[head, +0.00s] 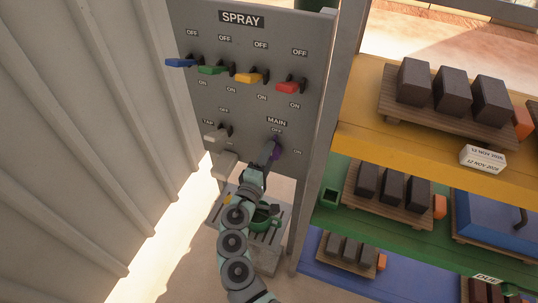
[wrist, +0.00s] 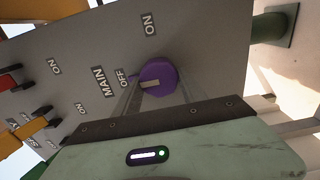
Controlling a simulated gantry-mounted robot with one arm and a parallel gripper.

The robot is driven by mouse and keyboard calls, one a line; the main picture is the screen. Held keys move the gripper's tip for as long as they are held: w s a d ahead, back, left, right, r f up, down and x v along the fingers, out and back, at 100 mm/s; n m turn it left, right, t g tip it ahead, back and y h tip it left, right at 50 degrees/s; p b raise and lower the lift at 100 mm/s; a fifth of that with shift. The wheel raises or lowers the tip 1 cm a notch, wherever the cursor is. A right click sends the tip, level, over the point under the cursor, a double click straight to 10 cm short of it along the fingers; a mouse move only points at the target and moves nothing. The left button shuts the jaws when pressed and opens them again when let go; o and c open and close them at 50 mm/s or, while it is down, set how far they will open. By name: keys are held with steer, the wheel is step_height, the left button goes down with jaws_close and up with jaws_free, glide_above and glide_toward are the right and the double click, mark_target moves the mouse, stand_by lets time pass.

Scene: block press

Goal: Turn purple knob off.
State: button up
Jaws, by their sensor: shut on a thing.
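The purple knob (head: 277,152) is on the grey SPRAY panel (head: 240,110), under the MAIN label. In the wrist view the purple knob (wrist: 158,73) is large, with a pale bar on its face lying toward the OFF label (wrist: 123,79). A small purple tip also sticks out on that side. The ON label (wrist: 150,24) is above it in that view. My gripper (head: 268,154) reaches the knob from below and is shut on it, with a finger on either side. The gripper covers part of the knob in the head view.
Blue, green, yellow and red levers (head: 248,77) stick out above the knob. A pale TAP lever (head: 215,135) is to its left. Shelves with dark blocks (head: 414,80) stand at right; a corrugated wall (head: 90,130) is at left.

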steer(key=o, duration=1.3)
steer(key=shift+o, duration=0.2)
steer(key=v, duration=1)
steer(key=shift+s+a, duration=0.15)
steer(key=shift+s, duration=0.25)
